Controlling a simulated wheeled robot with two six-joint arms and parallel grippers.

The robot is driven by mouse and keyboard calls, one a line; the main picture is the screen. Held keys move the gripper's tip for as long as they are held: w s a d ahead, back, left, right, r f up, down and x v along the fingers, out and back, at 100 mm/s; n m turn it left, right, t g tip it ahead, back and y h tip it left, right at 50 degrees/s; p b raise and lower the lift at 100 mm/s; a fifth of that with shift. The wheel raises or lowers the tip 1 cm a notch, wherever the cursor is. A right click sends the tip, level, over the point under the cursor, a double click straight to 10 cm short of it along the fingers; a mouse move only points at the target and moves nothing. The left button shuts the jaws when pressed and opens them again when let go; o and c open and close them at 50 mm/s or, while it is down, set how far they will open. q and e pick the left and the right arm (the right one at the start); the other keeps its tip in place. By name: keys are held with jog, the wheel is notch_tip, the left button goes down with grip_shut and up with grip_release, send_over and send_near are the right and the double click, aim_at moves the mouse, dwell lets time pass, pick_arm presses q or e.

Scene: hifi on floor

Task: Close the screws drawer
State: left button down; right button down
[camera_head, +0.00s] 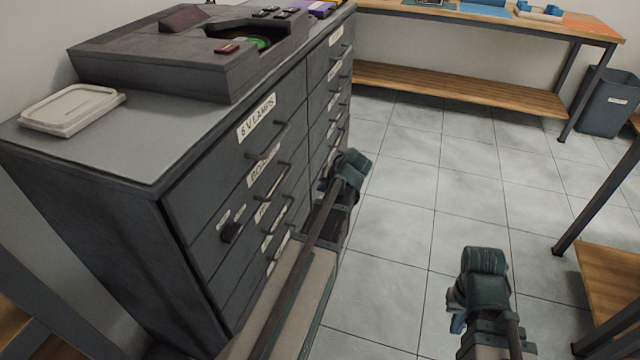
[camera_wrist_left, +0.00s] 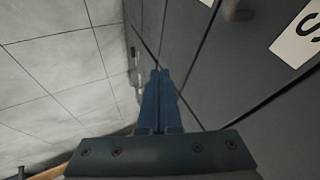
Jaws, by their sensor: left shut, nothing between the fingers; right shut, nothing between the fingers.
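The dark grey drawer cabinet (camera_head: 120,225) stands at the left in the head view, with two columns of labelled drawers and bar handles. The label "6 V LAMPS" is readable; I cannot make out a screws label or tell which drawer is the screws drawer. My left gripper (camera_head: 324,186) is by the cabinet front, near the right column, partly hidden by its own wrist. In the left wrist view its blue fingers (camera_wrist_left: 161,100) are together and empty, with the drawer fronts (camera_wrist_left: 225,75) close on the right. My right gripper (camera_head: 457,322) is shut and empty over the floor.
A grey machine (camera_head: 165,62) and a pale lidded box (camera_head: 72,108) sit on the cabinet top. A wooden workbench (camera_head: 460,90) stands at the back, a dark bin (camera_head: 607,105) at the far right. Another bench (camera_head: 610,275) is at right. Tiled floor between is clear.

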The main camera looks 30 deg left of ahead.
pick_arm(q)
jog(key=p+v, duration=0.3)
jog(key=v, duration=0.2)
jog(key=shift+r, duration=0.1)
jog(key=s+d+r+m+g+h+p, duration=0.1)
jog(key=s+d+r+p, duration=0.4)
jog(key=d, duration=0.5)
jog(key=s+d+r+m+g+h+p, duration=0.1)
jog(key=s+d+r+m+p, duration=0.3)
jog(key=d+r+p, duration=0.5)
jog(key=s+d+r+m+g+h+p, duration=0.1)
jog(key=s+d+r+m+h+p, duration=0.1)
jog(key=s+d+r+p, duration=0.4)
jog(key=s+d+h+p, duration=0.1)
jog(key=s+d+p, duration=0.1)
jog(key=d+p, duration=0.3)
jog(key=shift+d+r+m+h, duration=0.3)
jog(key=shift+d+r+m, duration=0.1)
jog(key=shift+d, duration=0.45)
